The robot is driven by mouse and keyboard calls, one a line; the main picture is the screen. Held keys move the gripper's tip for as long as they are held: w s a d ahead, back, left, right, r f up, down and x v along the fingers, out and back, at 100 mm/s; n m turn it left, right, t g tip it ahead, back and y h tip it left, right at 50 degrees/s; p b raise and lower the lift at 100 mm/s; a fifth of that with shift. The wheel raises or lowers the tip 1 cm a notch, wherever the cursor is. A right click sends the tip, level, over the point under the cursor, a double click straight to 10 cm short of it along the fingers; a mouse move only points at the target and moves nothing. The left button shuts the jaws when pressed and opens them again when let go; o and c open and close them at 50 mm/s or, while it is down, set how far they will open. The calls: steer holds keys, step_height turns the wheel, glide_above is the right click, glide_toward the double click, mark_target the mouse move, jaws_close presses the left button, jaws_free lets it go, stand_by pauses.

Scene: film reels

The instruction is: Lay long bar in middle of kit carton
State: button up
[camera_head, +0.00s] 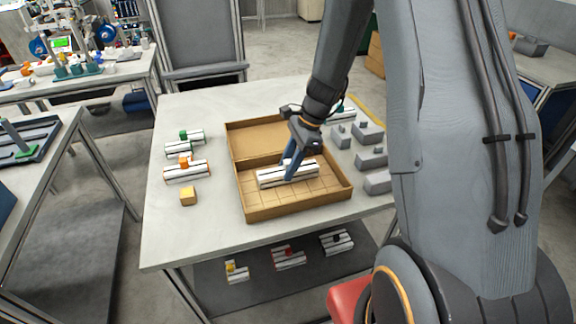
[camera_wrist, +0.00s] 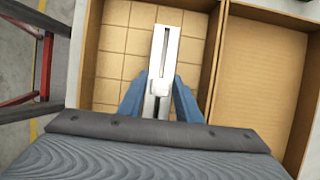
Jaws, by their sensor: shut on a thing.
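The long bar (camera_head: 270,178) is a silvery slotted bar held over the near, gridded part of the kit carton (camera_head: 300,208). My gripper (camera_head: 289,176) is shut on it with blue fingers. In the wrist view the long bar (camera_wrist: 164,58) extends forward between the fingers of my gripper (camera_wrist: 158,104), above the gridded floor of the carton (camera_wrist: 219,50). The bar looks roughly level and inside the carton's outline. I cannot tell whether it touches the floor.
The carton's other part is an empty open lid (camera_head: 262,140). Several grey blocks (camera_head: 371,158) stand at right. More bars (camera_head: 289,258) lie on the shelf below.

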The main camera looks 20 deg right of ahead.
steer(key=o, duration=1.3)
steer(key=shift+f, duration=0.15)
steer(key=shift+c, duration=0.2)
steer(key=b+v, duration=0.2)
steer(key=v, duration=1)
steer(key=s+a+f+n+h, duration=0.1)
steer(key=s+a+n+h, duration=0.1)
steer(key=s+n, duration=0.6)
steer(key=s+a+f+n+h, duration=0.1)
steer(key=s+a+n+h, duration=0.1)
steer(key=s+n, duration=0.7)
steer(key=shift+s+a+n+t, duration=0.15)
steer(key=shift+a+n+t, duration=0.1)
steer(key=shift+n+t, duration=0.25)
